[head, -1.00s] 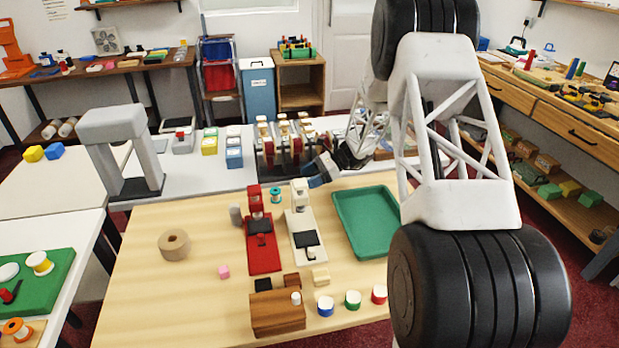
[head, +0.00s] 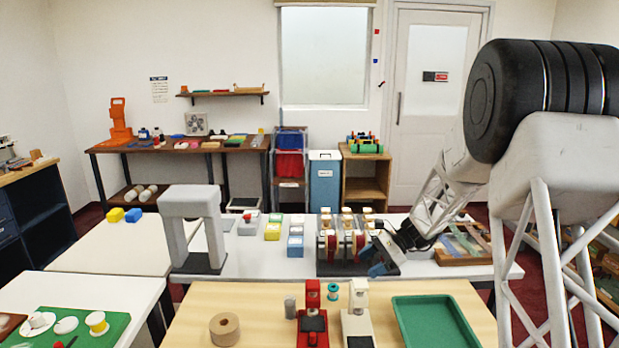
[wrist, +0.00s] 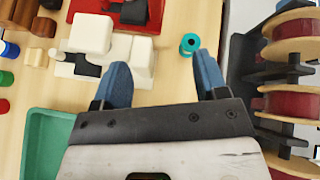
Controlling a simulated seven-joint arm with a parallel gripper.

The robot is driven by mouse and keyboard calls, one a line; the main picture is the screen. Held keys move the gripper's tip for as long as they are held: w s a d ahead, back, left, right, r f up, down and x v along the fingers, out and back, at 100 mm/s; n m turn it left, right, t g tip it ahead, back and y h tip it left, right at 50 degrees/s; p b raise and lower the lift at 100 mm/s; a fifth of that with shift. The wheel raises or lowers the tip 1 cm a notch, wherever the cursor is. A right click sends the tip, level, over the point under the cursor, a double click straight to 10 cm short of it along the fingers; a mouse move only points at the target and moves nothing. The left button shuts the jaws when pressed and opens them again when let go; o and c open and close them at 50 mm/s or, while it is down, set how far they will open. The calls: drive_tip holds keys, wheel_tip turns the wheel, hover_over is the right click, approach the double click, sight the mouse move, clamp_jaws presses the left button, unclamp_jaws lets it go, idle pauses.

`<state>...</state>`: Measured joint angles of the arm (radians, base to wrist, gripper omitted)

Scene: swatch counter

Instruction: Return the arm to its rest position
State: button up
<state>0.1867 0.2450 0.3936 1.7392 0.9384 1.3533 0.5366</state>
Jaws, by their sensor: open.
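My gripper (head: 382,262) hangs in front of the spool rack, at its right side in the head view. It is open, with its two blue fingers spread apart in the wrist view (wrist: 161,75). No object shows between the fingers. My arm reaches in from the right of the head view, with its large black joint (head: 540,95) high at the right. The wrist view looks down on the wooden table (wrist: 165,110) and on a white stand (wrist: 115,50) beyond the left finger.
The rack (head: 335,262) with dark red spools stands close to my gripper, and in the wrist view (wrist: 240,75). A teal spool (wrist: 188,45), a red stand (head: 312,322) and a green tray (head: 432,320) are on the table. A grey arch (head: 190,200) stands left.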

drive_tip(key=s+a+r+n+t+h, duration=0.15)
drive_tip(key=s+r+n+h, duration=0.3)
drive_tip(key=s+r, duration=0.95)
drive_tip(key=s+a+r+n+t+h, duration=0.15)
drive_tip(key=s+r+n+h, duration=0.55)
drive_tip(key=s, duration=1.1)
drive_tip(key=shift+s+d+r+n+t, duration=0.75)
drive_tip(key=shift+s+r+t, duration=0.35)
drive_tip(key=shift+s, duration=2.75)
drive_tip(key=shift+s+d+r+n+t, duration=0.65)
drive_tip(key=shift+s+r+t, duration=0.4)
drive_tip(key=shift+s, duration=2.75)
wheel_tip(320, 180, down, 9)
drive_tip(key=w+g, duration=0.1)
drive_tip(key=g, duration=0.2)
drive_tip(key=shift+w+d+f, duration=0.15)
drive_tip(key=shift+d, duration=0.1)
